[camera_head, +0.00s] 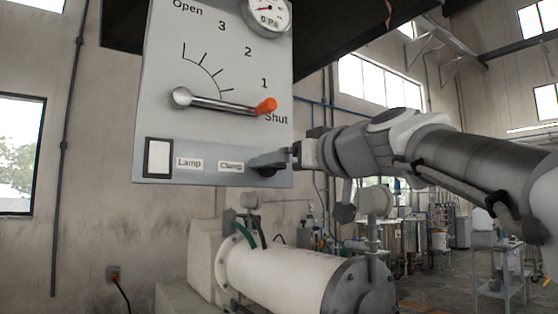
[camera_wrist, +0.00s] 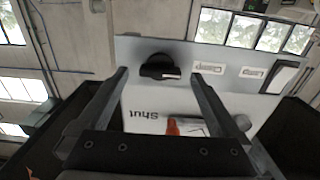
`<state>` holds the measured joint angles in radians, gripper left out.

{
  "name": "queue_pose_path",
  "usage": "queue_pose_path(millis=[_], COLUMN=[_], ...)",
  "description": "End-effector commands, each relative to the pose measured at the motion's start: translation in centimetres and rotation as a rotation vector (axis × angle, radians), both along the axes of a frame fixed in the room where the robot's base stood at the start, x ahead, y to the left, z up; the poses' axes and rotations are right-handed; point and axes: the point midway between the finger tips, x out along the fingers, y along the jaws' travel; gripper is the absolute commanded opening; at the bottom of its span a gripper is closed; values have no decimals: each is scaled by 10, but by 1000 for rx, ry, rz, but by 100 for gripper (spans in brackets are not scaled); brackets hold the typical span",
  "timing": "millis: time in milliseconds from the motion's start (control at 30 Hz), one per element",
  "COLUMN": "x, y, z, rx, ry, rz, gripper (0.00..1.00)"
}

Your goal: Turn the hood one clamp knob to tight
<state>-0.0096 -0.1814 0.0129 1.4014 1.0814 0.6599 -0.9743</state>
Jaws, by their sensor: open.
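The clamp knob (camera_wrist: 160,66) is black and round with a white mark, on the grey hood panel (camera_wrist: 150,102), beside the "Clamp" label (camera_wrist: 209,68). The wrist view shows the panel upside down, with the knob's mark at its lower right. My gripper (camera_wrist: 160,76) is open, its fingers on either side of the knob with gaps between. In the head view my gripper (camera_head: 280,158) reaches from the right to the panel's lower right corner, close to the "Clamp" label (camera_head: 231,166). There the knob is hard to tell from the dark fingers.
Above the knob is a lever with an orange end (camera_head: 266,106) near "Shut"; it also shows in the wrist view (camera_wrist: 173,127). A white lamp switch (camera_head: 159,158) is at the panel's lower left. A white cylindrical mill (camera_head: 285,272) stands below the panel.

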Motion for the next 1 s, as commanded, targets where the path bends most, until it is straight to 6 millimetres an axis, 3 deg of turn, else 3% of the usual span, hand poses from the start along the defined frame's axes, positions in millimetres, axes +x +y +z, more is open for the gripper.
queue_pose_path(millis=[200,467,933,1000], x=[14,15,14,14], y=[10,10,10,10], z=[1,0,0,0], rx=[-1,0,-1,0], ry=[-1,-1,-1,0], rz=[0,0,0,0], gripper=[100,100,19,14])
